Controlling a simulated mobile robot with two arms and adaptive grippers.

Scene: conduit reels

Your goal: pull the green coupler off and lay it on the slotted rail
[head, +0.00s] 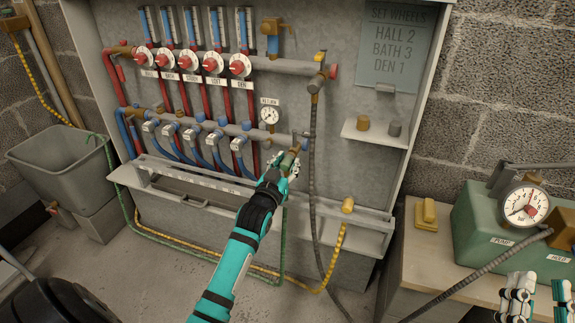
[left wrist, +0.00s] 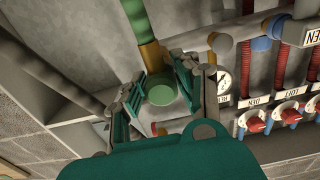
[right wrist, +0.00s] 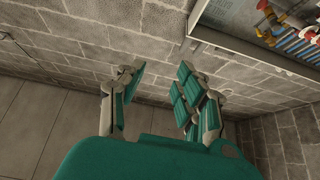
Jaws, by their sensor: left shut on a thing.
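The green coupler (head: 288,160) is at the right end of the lower manifold pipe (head: 235,130). My left gripper (head: 281,169) is shut on it. In the left wrist view the coupler's round green end (left wrist: 162,95) shows between the fingers, with a brass part (left wrist: 151,54) and a green hose (left wrist: 139,20) beyond. Whether it is still seated on a fitting is hidden by the fingers. The slotted rail (head: 225,185) runs along the cabinet's lower front, below the gripper. My right gripper (head: 540,298) is open and empty at the lower right; the right wrist view shows its fingers apart.
A yellow coupler (head: 348,204) lies on the rail's right part. A grey hose (head: 313,190) hangs just right of my left gripper. A green pump box (head: 488,225) with a gauge stands on the right bench. A grey tub (head: 60,155) is at the left.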

